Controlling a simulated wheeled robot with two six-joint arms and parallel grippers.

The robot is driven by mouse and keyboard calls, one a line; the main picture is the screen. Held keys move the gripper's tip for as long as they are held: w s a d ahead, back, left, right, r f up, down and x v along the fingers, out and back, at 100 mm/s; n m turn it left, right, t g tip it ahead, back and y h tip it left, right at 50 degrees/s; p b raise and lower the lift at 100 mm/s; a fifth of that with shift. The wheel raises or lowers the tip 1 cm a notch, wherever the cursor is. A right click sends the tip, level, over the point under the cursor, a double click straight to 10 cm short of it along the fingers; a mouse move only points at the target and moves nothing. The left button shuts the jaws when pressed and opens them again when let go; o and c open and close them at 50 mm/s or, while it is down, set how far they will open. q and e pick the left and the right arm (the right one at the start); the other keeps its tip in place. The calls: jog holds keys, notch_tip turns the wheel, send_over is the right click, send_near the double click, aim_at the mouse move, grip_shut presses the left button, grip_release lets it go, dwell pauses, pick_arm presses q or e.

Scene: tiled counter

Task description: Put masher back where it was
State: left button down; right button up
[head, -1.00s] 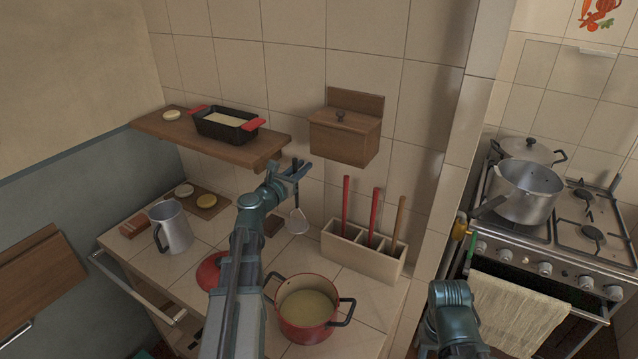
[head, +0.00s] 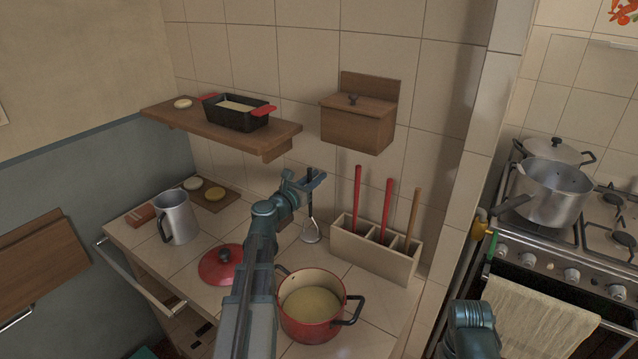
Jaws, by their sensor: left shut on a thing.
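The masher (head: 311,234) has a dark thin handle and a pale metal head. My left gripper (head: 314,180) is shut on its handle, and the masher hangs roughly upright with its head down. In the picture its head is just left of the utensil holder (head: 349,248). I cannot tell whether the head touches the counter. The holder is a pale box with several compartments, with two red handles (head: 357,197) and a wooden handle (head: 412,216) standing in it. My right gripper is not in view; only part of my right arm shows at the bottom.
A red pot (head: 308,330) stands in front of the holder, with a red lid (head: 221,265) to its left. A metal jug (head: 177,220) stands further left. A wooden shelf (head: 276,146) with a loaf pan (head: 237,115) and a wooden wall box (head: 355,126) are above.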

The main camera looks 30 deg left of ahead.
pick_arm(q)
jog(key=shift+s+a+r, duration=0.1)
jog(key=shift+s, duration=0.05)
jog(key=shift+f, duration=0.2)
jog(key=c, duration=0.8)
grip_release()
jog(key=shift+r, duration=0.15)
jog(key=s, duration=0.8)
jog(key=s+a, duration=0.1)
jog(key=s, duration=0.3)
